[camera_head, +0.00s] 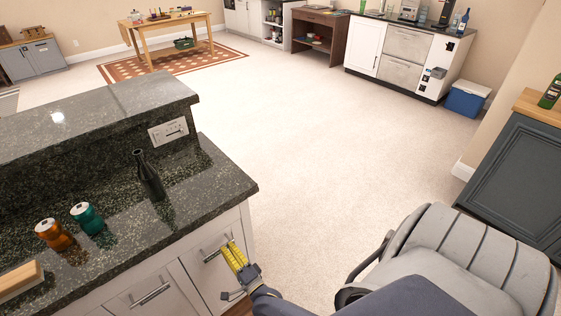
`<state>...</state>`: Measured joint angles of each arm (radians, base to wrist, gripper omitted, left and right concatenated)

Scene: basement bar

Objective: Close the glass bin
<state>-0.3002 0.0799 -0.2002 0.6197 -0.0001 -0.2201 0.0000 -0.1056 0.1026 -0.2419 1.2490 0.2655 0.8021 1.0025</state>
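No label naming a glass bin is readable. A white front panel (205,284) with a bar handle (213,254) is at the right end of the counter base. A sliver of brown wood shows low beside it, and I cannot tell whether the panel is fully closed. My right gripper (235,252) has yellow fingers and is right at this handle, over its right end. I cannot tell whether the fingers touch or grip it. My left gripper is not in view.
A dark granite counter (215,196) overhangs the panel. On it stand a dark bottle (149,178), an orange can (54,234) and a green can (87,217). Another handled white panel (145,292) is to the left. Open carpet (310,150) lies beyond.

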